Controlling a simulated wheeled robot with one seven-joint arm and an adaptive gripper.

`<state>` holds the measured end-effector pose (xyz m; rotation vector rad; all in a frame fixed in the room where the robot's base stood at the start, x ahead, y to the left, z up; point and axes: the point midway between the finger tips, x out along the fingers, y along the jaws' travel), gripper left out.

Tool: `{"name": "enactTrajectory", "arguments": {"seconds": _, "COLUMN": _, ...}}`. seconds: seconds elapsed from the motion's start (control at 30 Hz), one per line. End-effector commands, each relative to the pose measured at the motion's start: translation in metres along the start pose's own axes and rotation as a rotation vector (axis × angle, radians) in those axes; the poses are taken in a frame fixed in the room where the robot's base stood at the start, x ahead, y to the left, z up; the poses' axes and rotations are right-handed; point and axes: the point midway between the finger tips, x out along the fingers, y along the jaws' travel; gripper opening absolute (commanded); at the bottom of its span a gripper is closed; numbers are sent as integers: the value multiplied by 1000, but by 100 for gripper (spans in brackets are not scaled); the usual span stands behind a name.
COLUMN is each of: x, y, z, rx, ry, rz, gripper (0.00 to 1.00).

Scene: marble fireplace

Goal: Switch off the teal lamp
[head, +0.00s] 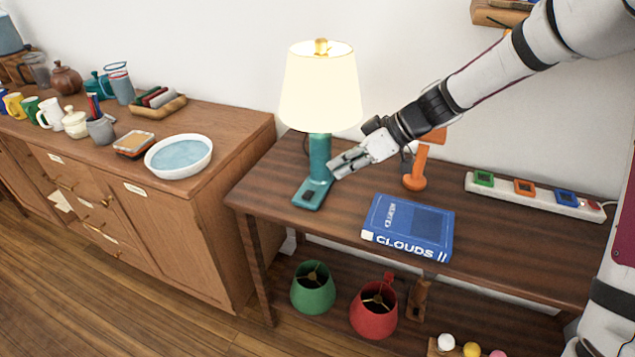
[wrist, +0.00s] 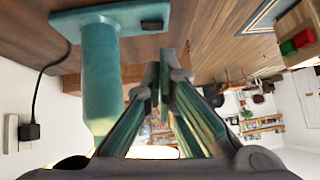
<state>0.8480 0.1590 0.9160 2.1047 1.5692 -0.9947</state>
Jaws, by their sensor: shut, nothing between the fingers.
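The teal lamp (head: 320,157) stands upright on the dark wooden side table, with a cream shade (head: 321,90) that glows brightly. Its flat teal base (head: 311,193) has a dark square switch on it, near the table's left front. The lamp also shows upside down in the wrist view (wrist: 101,75), with the dark switch (wrist: 152,25) on its base. My gripper (head: 333,172) is shut and empty, just right of the lamp's stem and above the base. I cannot tell whether its tips touch the lamp.
A blue book (head: 408,228) lies right of the lamp. An orange lamp (head: 418,165) stands behind my gripper. A power strip (head: 530,192) with coloured switches lies at the back right. Green (head: 313,288) and red (head: 374,309) shades sit on the lower shelf. A cluttered cabinet (head: 232,130) stands at left.

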Motion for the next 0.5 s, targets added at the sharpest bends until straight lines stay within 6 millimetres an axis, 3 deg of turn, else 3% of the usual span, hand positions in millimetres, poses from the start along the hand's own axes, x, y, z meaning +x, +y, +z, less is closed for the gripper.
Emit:
{"name": "enactTrajectory", "arguments": {"seconds": 0.33, "x": 1, "y": 0, "z": 0, "rx": 0, "ry": 0, "rz": 0, "gripper": 0}}
{"name": "enactTrajectory", "arguments": {"seconds": 0.5, "x": 17, "y": 0, "z": 0, "rx": 1, "ry": 0, "rz": -2, "gripper": 0}}
